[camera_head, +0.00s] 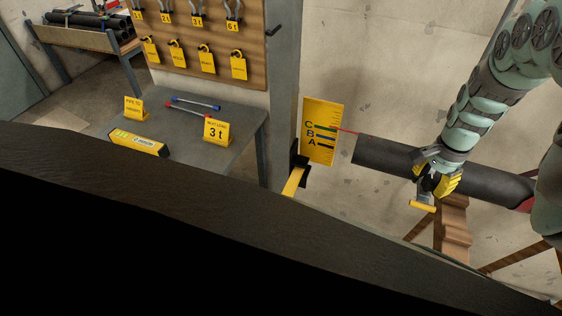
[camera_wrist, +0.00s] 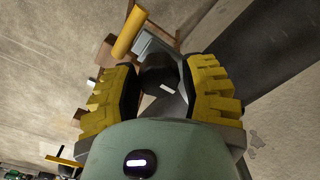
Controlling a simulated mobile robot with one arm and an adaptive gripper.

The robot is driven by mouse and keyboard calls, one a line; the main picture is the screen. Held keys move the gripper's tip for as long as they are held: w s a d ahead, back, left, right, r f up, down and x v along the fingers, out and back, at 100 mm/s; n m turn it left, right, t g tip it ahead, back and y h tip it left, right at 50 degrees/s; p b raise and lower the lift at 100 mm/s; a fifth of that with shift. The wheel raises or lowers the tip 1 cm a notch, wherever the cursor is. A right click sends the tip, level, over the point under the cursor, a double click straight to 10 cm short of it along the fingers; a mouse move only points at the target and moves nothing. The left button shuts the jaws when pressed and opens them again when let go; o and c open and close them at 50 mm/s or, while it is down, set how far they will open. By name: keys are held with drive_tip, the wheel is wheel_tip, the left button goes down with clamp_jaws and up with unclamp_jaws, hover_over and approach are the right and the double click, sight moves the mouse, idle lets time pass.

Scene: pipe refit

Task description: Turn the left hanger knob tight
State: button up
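My gripper (camera_head: 437,180) is at the dark pipe (camera_head: 385,155), on its near side in the head view. In the wrist view its two yellow-backed fingers (camera_wrist: 160,88) stand well apart and look open. A dark rounded part (camera_wrist: 157,80) with a white mark lies between them; I cannot tell whether they touch it. A yellow bar (camera_wrist: 130,32) sticks out just past the fingertips, and it also shows below my gripper in the head view (camera_head: 422,206). Which of these is the hanger knob is not clear. My gripper hides much of the hanger.
A yellow gauge board (camera_head: 322,131) marked C, B, A stands left of the pipe's end, with a red line between them. A grey table (camera_head: 185,140) holds signs, pens and a yellow level (camera_head: 139,143). A brown wooden support (camera_head: 455,228) stands below the pipe.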

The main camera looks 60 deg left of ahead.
drive_tip(key=o, duration=0.5)
drive_tip(key=shift+c, duration=0.2)
